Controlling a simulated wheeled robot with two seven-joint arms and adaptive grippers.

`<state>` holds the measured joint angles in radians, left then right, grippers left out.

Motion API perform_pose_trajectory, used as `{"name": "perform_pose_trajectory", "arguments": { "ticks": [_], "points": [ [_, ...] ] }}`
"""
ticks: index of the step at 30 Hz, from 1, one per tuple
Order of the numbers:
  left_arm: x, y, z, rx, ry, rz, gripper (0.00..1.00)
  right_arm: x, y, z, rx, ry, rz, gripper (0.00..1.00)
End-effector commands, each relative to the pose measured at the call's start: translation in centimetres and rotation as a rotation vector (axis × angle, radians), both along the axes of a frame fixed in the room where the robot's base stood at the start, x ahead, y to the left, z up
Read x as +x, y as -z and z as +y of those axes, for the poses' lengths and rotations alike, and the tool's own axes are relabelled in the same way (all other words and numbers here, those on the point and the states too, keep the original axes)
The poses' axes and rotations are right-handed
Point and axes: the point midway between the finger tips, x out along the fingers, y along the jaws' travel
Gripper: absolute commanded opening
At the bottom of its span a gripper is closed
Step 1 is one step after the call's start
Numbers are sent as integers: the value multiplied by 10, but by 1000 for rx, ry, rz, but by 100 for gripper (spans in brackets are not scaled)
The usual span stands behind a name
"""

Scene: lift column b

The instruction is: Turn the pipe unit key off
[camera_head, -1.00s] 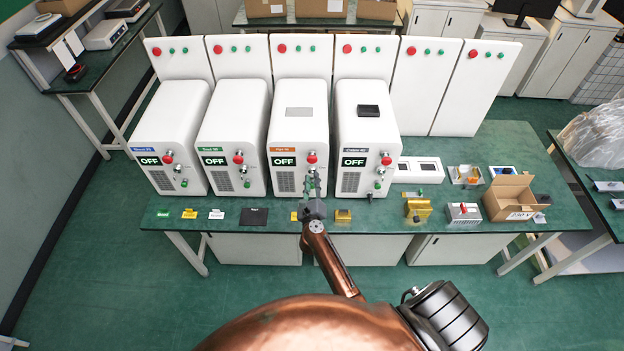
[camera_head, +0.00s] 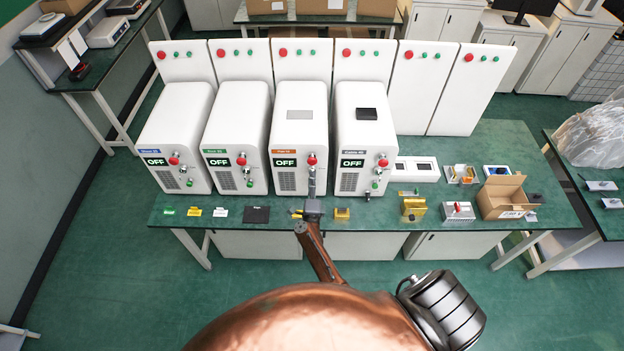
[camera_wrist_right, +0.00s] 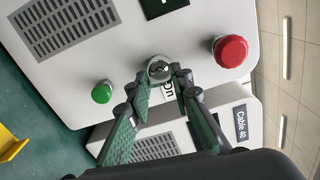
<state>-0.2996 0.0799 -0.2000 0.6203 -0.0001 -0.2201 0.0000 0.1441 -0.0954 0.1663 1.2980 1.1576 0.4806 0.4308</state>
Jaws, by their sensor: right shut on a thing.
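The pipe unit (camera_head: 298,115) is the white box with an orange label, third from the left. Its front display (camera_head: 284,161) reads OFF. In the wrist view its key switch (camera_wrist_right: 158,68) sits between a red button (camera_wrist_right: 230,51) and a green button (camera_wrist_right: 102,92). My right gripper (camera_head: 312,174) is at the front of this unit, below its red button. In the wrist view its fingertips (camera_wrist_right: 161,76) meet at the key switch, shut on the key, which they mostly hide. My left gripper is not in view.
Similar white units stand to the left and the right (camera_head: 366,120), all reading OFF. The green table (camera_head: 380,215) in front holds small labels, yellow parts and an open cardboard box (camera_head: 502,196). The neighbouring unit's side is close to my right gripper in the wrist view.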

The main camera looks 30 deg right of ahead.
Motion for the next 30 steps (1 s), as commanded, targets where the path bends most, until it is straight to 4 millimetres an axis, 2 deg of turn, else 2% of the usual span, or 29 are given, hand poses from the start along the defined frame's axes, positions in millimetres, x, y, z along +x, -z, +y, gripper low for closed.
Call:
{"name": "perform_pose_trajectory", "arguments": {
  "ticks": [9, 23, 24, 30],
  "points": [
    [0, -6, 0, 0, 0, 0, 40, 2, -1, 3, -82, -5, 51, 0],
    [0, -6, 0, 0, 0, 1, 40, 2, 0, 4, -94, -6, 58, 0],
    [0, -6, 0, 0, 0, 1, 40, 2, 0, 4, -94, -6, 59, 21],
    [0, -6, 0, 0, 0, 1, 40, 1, 0, 2, -94, -3, 59, 34]
  ]
}}
